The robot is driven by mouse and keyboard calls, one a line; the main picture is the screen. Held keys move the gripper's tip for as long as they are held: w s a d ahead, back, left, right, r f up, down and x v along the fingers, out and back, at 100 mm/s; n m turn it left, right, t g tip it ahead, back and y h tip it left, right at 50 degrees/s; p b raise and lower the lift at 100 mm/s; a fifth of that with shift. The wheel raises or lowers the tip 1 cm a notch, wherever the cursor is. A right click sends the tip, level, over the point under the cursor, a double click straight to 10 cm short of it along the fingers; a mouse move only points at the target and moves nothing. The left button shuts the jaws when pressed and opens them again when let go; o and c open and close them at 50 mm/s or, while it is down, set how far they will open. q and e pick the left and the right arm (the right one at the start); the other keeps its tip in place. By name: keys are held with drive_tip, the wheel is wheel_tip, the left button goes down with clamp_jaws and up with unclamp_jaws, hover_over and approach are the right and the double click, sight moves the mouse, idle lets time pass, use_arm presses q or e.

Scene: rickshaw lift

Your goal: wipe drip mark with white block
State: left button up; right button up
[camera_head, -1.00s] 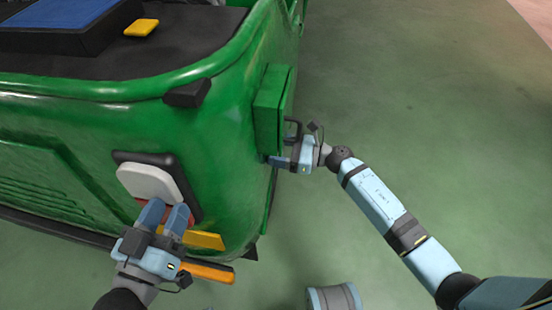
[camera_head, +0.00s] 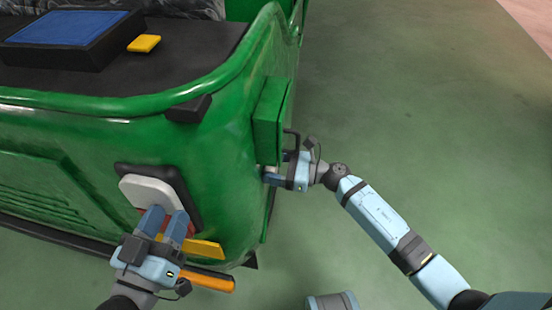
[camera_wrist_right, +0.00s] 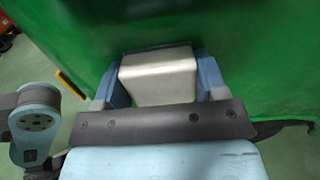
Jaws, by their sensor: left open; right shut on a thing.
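A white block (camera_wrist_right: 158,76) shows in the right wrist view between the fingers of my right gripper (camera_wrist_right: 157,85). This gripper is shut on it, close against the green body (camera_wrist_right: 240,50). In the head view my right gripper (camera_head: 272,177) is at the rickshaw's right side, just below a green box (camera_head: 268,132); the block is hidden there. My left gripper (camera_head: 165,222) is open in front of the white and red lamp (camera_head: 150,191) on the green panel; I cannot tell whether it touches. I cannot make out a drip mark in either view.
A blue-topped black box (camera_head: 65,30) and a small yellow block (camera_head: 144,43) lie on the dark top of the rickshaw. A yellow piece (camera_head: 203,249) and an orange bar (camera_head: 210,282) are beside my left gripper. A grey cylinder (camera_head: 332,302) is at the bottom. Floor on the right is clear.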

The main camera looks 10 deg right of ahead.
drive_tip(key=shift+s+a+r+p, duration=0.15)
drive_tip(key=shift+r+p, duration=0.25)
drive_tip(key=shift+r, duration=0.45)
drive_tip(key=shift+w+d+f+b, duration=0.1)
drive_tip(key=shift+w+d+b, duration=0.2)
drive_tip(key=shift+w+b, duration=0.35)
drive_tip(key=shift+w+d+f+b, duration=0.1)
drive_tip(key=shift+w+d+b, duration=0.3)
drive_tip(key=shift+w, duration=0.4)
drive_tip(key=shift+w+d+r, duration=0.1)
drive_tip(key=shift+w+d, duration=0.05)
drive_tip(key=shift+w, duration=0.35)
drive_tip(key=b+v, duration=0.2)
drive_tip(key=v, duration=0.4)
drive_tip(key=shift+d, duration=0.15)
